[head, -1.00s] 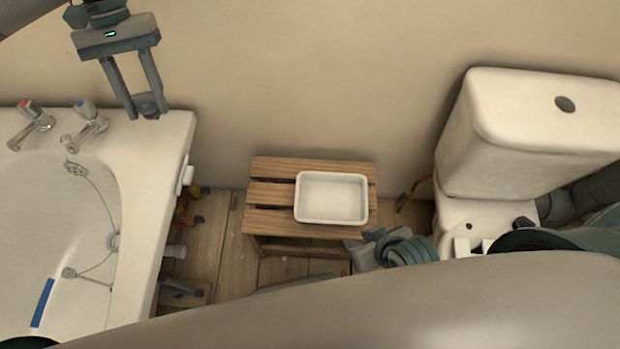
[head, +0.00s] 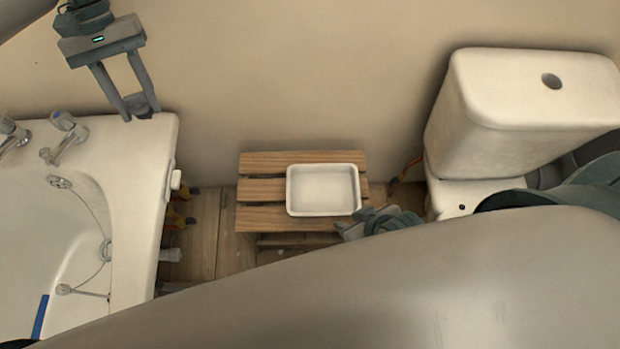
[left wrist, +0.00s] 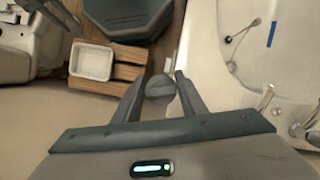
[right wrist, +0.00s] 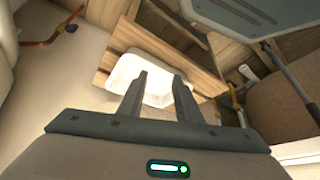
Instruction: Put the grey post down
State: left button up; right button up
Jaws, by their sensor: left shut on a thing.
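The grey post (head: 142,103) is a short, dark grey round piece at the fingertips of my left gripper (head: 141,112). My left gripper is shut on it, above the back right corner of the white basin (head: 145,142). I cannot tell whether the post touches the rim. In the left wrist view the round end of the post (left wrist: 160,88) shows between the two fingers. My right gripper (right wrist: 160,90) is open and empty, with the white tray beyond its fingers. In the head view it is at the tray's lower right, partly hidden by my arm.
A white tray (head: 323,190) sits on a slatted wooden stool (head: 262,190). A white toilet cistern (head: 530,110) stands at the right. Two taps (head: 64,138) are on the basin's back rim, left of my left gripper. A blue strip (head: 40,317) lies in the basin.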

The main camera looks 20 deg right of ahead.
pick_arm(q)
jog(key=s+d+f+n+h, duration=0.1)
jog(key=s+d+f+n, duration=0.2)
jog(key=d+f, duration=0.6)
jog(key=s+d+f+n+h, duration=0.1)
jog(key=s+d+f+n, duration=0.15)
jog(key=d+f, duration=0.7)
jog(key=s+d+f+n+t, duration=0.1)
jog(key=s+d+f+n, duration=0.1)
jog(key=d, duration=0.5)
jog(key=s+d+f+n+t+h, duration=0.1)
jog(key=s+d+f+n, duration=0.1)
jog(key=s+d, duration=0.4)
jog(key=s+d+f+n+t+h+p, duration=0.1)
jog(key=s+d+n, duration=0.3)
jog(key=d, duration=0.4)
jog(key=shift+s+d+f+n, duration=0.2)
jog(key=shift+s+f+n, duration=0.15)
jog(key=shift+s+f, duration=0.3)
pick_arm(e)
jog(key=shift+s+d+g+h, duration=0.3)
jog(key=shift+s+d+g, duration=0.1)
jog(key=shift+d, duration=0.35)
pick_arm(q)
jog(key=shift+w+f, duration=0.15)
